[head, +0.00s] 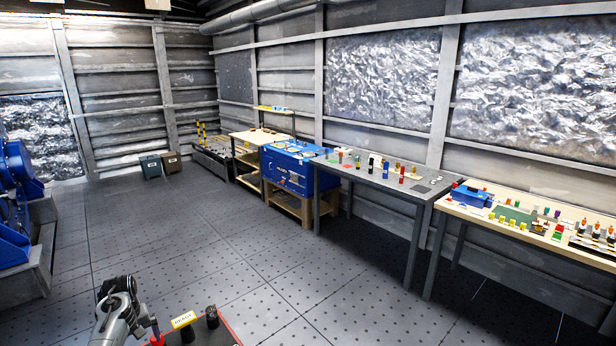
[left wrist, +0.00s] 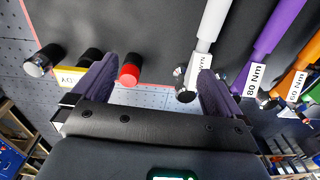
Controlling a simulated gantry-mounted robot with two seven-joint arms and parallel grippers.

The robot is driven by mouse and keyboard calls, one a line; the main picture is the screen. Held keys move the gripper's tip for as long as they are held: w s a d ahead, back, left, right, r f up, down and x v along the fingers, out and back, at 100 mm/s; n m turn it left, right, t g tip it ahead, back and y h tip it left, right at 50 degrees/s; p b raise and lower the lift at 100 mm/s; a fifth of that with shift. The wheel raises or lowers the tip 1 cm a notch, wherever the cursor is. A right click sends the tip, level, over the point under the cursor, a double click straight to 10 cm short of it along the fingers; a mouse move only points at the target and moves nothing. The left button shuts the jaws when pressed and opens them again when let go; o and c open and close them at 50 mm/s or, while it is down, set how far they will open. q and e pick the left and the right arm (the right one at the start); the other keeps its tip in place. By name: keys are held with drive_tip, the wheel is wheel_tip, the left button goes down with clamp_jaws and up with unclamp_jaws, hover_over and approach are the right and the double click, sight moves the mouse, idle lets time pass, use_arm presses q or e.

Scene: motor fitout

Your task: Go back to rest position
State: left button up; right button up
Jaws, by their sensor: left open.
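My left gripper (left wrist: 157,70) shows in the left wrist view with its two purple fingers spread apart, open and with nothing clamped between them. Beyond and around the fingers are a dark board (left wrist: 155,22) with a red edge, a red-capped cylinder (left wrist: 130,72) and a white-handled tool (left wrist: 212,25). My left arm shows at the bottom left of the head view; its gripper is not clearly visible there. My right gripper is in neither view.
A yellow label (head: 184,320) and a black cylinder (head: 212,317) are near my left arm. Purple (left wrist: 275,35) and orange (left wrist: 303,65) tool handles lie to the right in the wrist view. A grey table (head: 380,178) and wooden table (head: 580,238) line the wall; mid-floor is clear.

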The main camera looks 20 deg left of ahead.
use_arm(q)
drive_tip(key=s+d+f+m+y, duration=0.1)
drive_tip(key=s+d+f+m, duration=0.2)
drive_tip(key=d, duration=0.4)
drive_tip(key=s+d+f+m+t+y, duration=0.1)
drive_tip(key=s+d+f+m, duration=0.1)
drive_tip(key=d+f, duration=0.2)
drive_tip(key=s+d+f+m, duration=0.3)
drive_tip(key=d, duration=0.8)
drive_tip(key=shift+s+f+m+t+y, duration=0.3)
drive_tip(key=shift+y, duration=0.1)
drive_tip(key=s+d+r+m+t+h, duration=0.1)
drive_tip(key=s+d+r+m+h, duration=0.15)
drive_tip(key=s+d, duration=0.7)
drive_tip(key=s+d+r+m+t+h, duration=0.1)
drive_tip(key=s+d+r+m, duration=0.2)
drive_tip(key=s+d, duration=0.65)
wheel_tip(320, 180, up, 28)
drive_tip(key=w+d+p, duration=0.1)
drive_tip(key=p, duration=2.6)
drive_tip(key=shift+w+d+p, duration=0.15)
drive_tip(key=shift+w+p, duration=0.05)
drive_tip(key=shift+p, duration=0.1)
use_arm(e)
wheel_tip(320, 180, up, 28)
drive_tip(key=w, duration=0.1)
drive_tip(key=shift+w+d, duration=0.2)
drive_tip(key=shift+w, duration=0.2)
